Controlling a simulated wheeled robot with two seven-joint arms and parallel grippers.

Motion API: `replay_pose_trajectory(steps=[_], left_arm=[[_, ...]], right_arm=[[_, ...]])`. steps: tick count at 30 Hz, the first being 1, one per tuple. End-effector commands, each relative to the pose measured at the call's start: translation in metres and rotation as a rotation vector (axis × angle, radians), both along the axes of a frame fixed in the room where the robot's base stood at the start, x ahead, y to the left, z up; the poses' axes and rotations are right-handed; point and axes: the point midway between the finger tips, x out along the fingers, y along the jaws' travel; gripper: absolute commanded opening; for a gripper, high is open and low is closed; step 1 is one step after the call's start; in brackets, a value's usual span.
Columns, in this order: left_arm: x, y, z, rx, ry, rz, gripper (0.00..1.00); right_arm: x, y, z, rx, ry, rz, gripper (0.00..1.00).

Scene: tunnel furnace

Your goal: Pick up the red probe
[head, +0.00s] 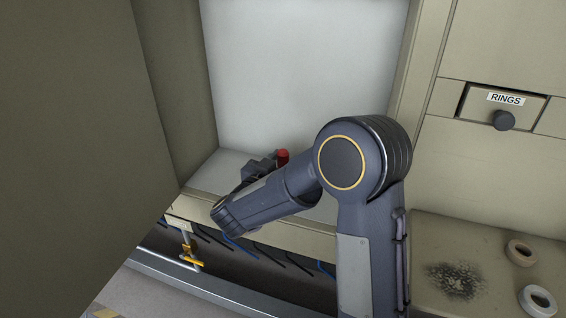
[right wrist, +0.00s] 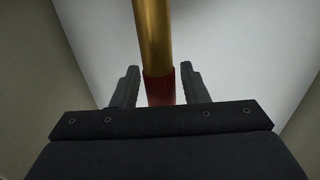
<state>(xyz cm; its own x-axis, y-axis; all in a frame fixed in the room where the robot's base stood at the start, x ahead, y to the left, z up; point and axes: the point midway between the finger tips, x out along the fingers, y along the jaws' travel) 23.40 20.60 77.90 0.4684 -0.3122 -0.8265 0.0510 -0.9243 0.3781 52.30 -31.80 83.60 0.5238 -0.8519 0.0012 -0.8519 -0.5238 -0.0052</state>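The red probe shows in the head view as a small red piece (head: 283,157) in the white-walled recess, just beyond my right gripper (head: 262,168). In the right wrist view the probe has a brass-coloured shaft (right wrist: 153,38) and a red section (right wrist: 160,88). The red section lies between the two fingers of my right gripper (right wrist: 160,68). A narrow gap shows on each side of it, so the gripper is open around the probe and not closed on it. The probe's lower end is hidden behind the gripper body. My left gripper is not in view.
A large brown panel (head: 70,130) fills the left. Hooks and a yellow valve (head: 189,253) sit below the recess.

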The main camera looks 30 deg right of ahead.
Motion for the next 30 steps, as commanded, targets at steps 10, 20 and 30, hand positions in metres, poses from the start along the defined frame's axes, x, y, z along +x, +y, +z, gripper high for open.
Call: replay_pose_trajectory(steps=[10, 20, 30], left_arm=[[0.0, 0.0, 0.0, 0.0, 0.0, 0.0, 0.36], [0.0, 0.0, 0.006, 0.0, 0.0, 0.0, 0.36], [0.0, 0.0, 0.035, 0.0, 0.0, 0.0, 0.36]], right_arm=[[0.0, 0.0, 0.0, 0.001, -0.001, 0.0, 0.02], [0.0, 0.0, 0.017, 0.001, -0.003, -0.001, 0.02], [0.0, 0.0, 0.106, 0.003, -0.007, -0.001, 0.02]])
